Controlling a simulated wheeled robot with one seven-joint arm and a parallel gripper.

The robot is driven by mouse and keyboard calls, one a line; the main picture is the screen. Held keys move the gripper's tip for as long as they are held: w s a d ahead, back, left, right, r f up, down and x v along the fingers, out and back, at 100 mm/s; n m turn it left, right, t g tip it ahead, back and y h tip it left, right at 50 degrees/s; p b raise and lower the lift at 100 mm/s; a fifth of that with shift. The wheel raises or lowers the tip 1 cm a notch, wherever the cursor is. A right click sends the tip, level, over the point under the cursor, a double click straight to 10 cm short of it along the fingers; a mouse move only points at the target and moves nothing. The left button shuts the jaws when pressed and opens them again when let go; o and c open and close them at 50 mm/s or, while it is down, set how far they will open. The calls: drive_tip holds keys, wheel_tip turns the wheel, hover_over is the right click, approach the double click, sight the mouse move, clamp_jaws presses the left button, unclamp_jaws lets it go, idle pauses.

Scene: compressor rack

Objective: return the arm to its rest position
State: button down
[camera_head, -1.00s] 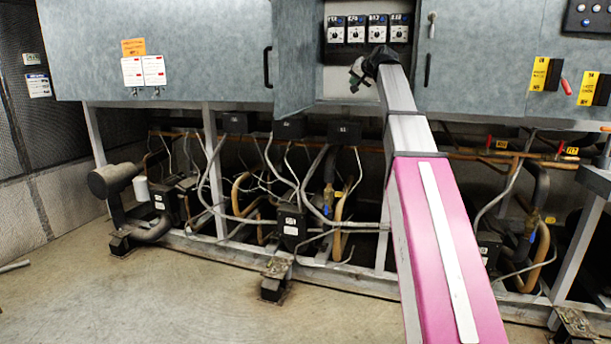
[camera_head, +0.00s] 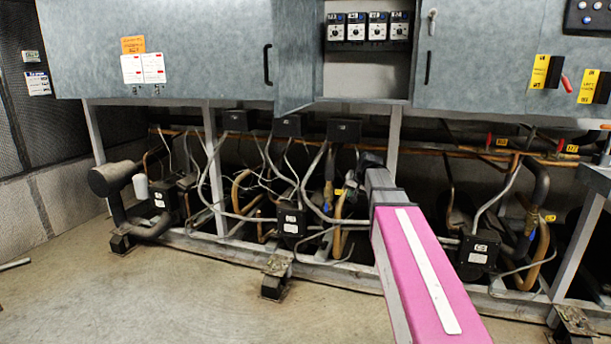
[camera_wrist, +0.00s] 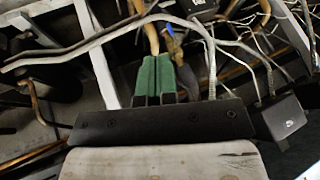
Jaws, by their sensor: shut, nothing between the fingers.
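My gripper (camera_wrist: 156,62) shows in the wrist view as two green fingers side by side, shut with nothing between them. Pipes and cables of the rack lie beyond the fingertips. In the head view my pink and grey arm (camera_head: 425,262) reaches forward from the lower right, and its far end is in front of the rack's lower section, below the open cabinet bay. The fingers cannot be made out in that view.
A grey cabinet (camera_head: 190,50) spans the top, with a bay of several dials (camera_head: 367,27) open. Below are compressors, a black cylinder (camera_head: 112,178), copper pipes and frame posts (camera_head: 210,165). Bare floor (camera_head: 150,285) is free at the lower left.

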drive_tip(key=s+f+n+g+h, duration=0.1)
drive_tip(key=s+f+g, duration=0.5)
drive_tip(key=s+f, duration=2.1)
drive_tip(key=shift+s+d+f+n+h, duration=0.15)
drive_tip(key=shift+d+f+n+h, duration=0.25)
drive_tip(key=shift+h, duration=0.5)
